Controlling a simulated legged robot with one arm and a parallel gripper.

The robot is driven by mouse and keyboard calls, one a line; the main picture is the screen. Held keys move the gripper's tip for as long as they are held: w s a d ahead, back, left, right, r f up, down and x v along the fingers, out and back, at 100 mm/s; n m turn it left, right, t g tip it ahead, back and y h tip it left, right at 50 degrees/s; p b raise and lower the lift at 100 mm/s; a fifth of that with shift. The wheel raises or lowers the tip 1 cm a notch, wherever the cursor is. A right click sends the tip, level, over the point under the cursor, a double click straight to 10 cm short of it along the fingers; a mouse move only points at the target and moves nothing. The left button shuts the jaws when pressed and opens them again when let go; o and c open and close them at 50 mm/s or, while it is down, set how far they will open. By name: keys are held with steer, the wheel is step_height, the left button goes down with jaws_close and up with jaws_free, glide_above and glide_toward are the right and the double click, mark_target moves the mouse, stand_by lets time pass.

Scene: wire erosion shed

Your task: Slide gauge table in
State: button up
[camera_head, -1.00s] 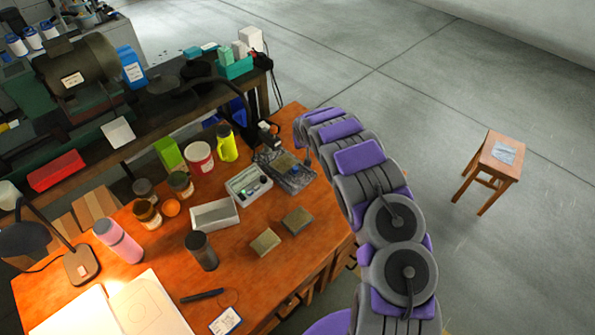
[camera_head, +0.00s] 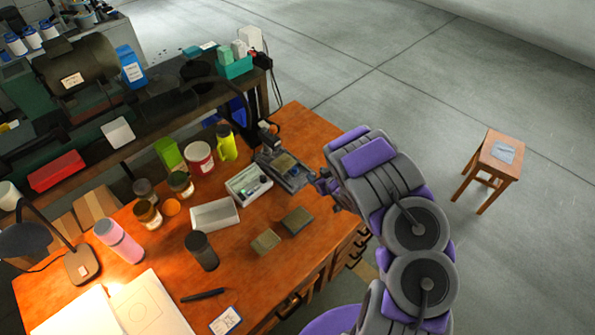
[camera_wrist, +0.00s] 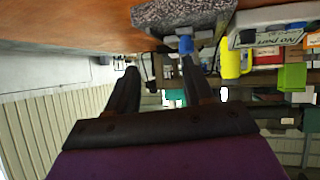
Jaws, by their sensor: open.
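The gauge stand sits at the right edge of the orange wooden desk (camera_head: 320,125). It has a speckled grey base (camera_head: 297,181), with a small brownish plate (camera_head: 286,163) on top that looks like the gauge table. My gripper (camera_head: 322,183) is just right of the base, mostly hidden behind my arm in the head view. In the wrist view, which looks upside down, my gripper (camera_wrist: 158,75) is open with nothing between its fingers. The speckled base (camera_wrist: 180,13) is at the top there, with a small blue part (camera_wrist: 185,45) near the right fingertip. Contact is unclear.
A grey instrument box (camera_head: 249,185) stands left of the gauge. The floor right of the desk is open, with a wooden stool (camera_head: 490,160).

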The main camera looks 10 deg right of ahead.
steer(key=s+r+t+y, duration=0.1)
steer(key=s+r+y, duration=0.15)
steer(key=s, duration=0.65)
steer(key=b, duration=0.2)
glide_toward(287, 164)
steer(key=shift+h+x, duration=0.25)
steer(key=shift+x, duration=0.8)
steer(key=shift+d+f, duration=0.1)
jaws_close()
